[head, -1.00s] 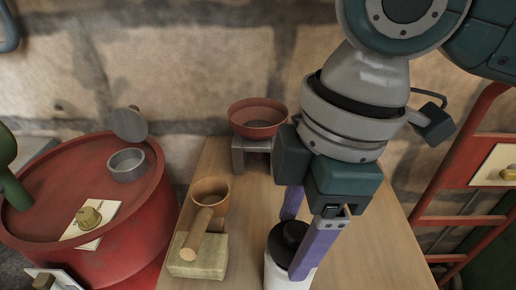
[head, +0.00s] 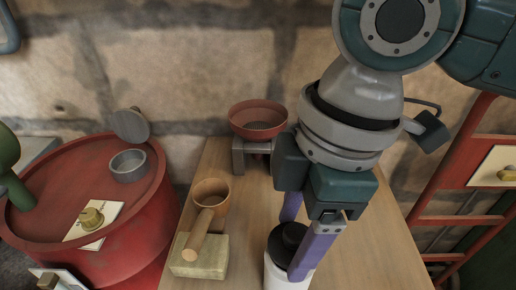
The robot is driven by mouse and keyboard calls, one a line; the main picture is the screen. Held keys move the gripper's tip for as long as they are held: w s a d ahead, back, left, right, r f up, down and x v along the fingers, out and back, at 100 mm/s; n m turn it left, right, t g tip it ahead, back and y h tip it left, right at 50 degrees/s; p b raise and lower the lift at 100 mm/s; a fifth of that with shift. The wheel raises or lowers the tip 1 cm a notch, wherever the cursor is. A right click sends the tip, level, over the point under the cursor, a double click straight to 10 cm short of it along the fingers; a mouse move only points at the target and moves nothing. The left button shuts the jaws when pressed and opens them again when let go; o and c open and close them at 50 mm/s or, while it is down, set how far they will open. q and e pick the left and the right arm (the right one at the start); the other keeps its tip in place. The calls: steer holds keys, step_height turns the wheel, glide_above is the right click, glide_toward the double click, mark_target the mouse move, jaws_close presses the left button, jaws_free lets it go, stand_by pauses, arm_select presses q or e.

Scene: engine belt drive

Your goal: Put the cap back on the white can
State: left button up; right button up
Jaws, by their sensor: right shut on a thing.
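The white can (head: 283,276) stands at the bottom middle of the head view, on the wooden table. The black cap (head: 288,236) is at the top of the can, upright. My right gripper (head: 294,243) comes down from above with its purple fingers on either side of the cap and is shut on it. The front finger covers part of the cap and can, so I cannot tell whether the cap is seated or just above the rim. My left gripper is not in view.
A red bowl (head: 258,117) sits on a small grey stand behind the can. Left of the can, a wooden-handled cup (head: 211,192) rests by a pale block (head: 199,257). A red drum (head: 60,190) stands at left and a red ladder-like frame (head: 455,220) at right. The table right of the can is clear.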

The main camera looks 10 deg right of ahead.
steer(key=shift+f, duration=0.7)
steer(key=o, duration=1.3)
step_height(320, 180, up, 10)
steer(key=d+p, duration=0.1)
steer(key=p, duration=0.1)
steer(key=s+a+r+m+t+y+p, duration=0.2)
steer(key=s+a+r+m+y+p, duration=0.25)
steer(key=p, duration=0.55)
steer(key=s+d+r+m+t+h+p, duration=0.1)
steer(key=s+d+r+m+h+p, duration=0.15)
steer(key=s+d+m, duration=0.35)
steer(key=s+d+r+m+h+p, duration=0.1)
steer(key=s+d+m+h+p, duration=0.1)
steer(key=d+m+h+p, duration=0.35)
step_height(320, 180, up, 37)
steer(key=d+n+y+p, duration=0.1)
steer(key=n+y+p, duration=0.1)
steer(key=p, duration=3.3)
steer(key=shift+w+d, duration=0.15)
